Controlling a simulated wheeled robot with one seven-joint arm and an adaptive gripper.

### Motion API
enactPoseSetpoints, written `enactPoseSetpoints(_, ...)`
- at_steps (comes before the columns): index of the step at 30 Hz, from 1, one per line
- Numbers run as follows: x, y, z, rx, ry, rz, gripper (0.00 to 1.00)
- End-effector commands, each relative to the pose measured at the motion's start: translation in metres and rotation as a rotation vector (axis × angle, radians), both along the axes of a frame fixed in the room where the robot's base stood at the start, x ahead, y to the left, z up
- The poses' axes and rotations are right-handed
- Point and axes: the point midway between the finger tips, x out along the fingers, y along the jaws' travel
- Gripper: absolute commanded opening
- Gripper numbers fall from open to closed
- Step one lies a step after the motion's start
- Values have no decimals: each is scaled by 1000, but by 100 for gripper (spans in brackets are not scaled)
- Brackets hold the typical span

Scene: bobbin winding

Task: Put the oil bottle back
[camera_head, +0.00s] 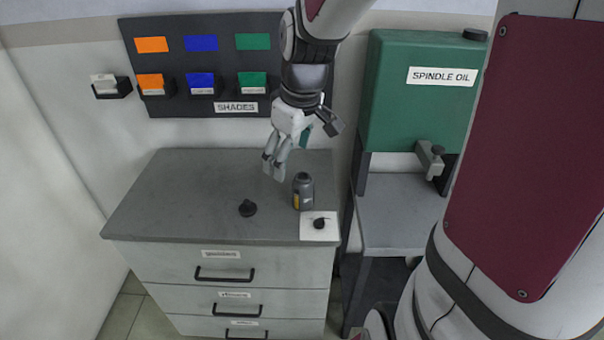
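A small dark grey bottle (303,190) with a yellow mark on its side stands upright on the grey top of the drawer cabinet, near its right side. I take it to be the oil bottle. My gripper (274,168) is above the cabinet top, up and to the left of the bottle. It points down, and its two fingers look apart with nothing seen between them. It does not appear to touch the bottle. A white card (308,235) lies at the cabinet's front right corner with a small black piece (319,223) on it.
A black knob-like piece (247,208) lies left of the bottle. A green tank (415,110) labelled SPINDLE OIL stands at the right above a grey side table (400,220). The SHADES board (220,60) hangs behind. The cabinet top's left part is clear.

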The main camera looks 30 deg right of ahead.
Motion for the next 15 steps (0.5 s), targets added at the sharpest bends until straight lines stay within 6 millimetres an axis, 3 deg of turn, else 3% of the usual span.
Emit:
enactPoseSetpoints(1, -13, 13, 16, -20, -20, -22, 75)
enactPoseSetpoints(6, -60, 44, 55, -28, -82, -139, 75)
enactPoseSetpoints(15, -141, 75, 89, 86, -199, -318, 75)
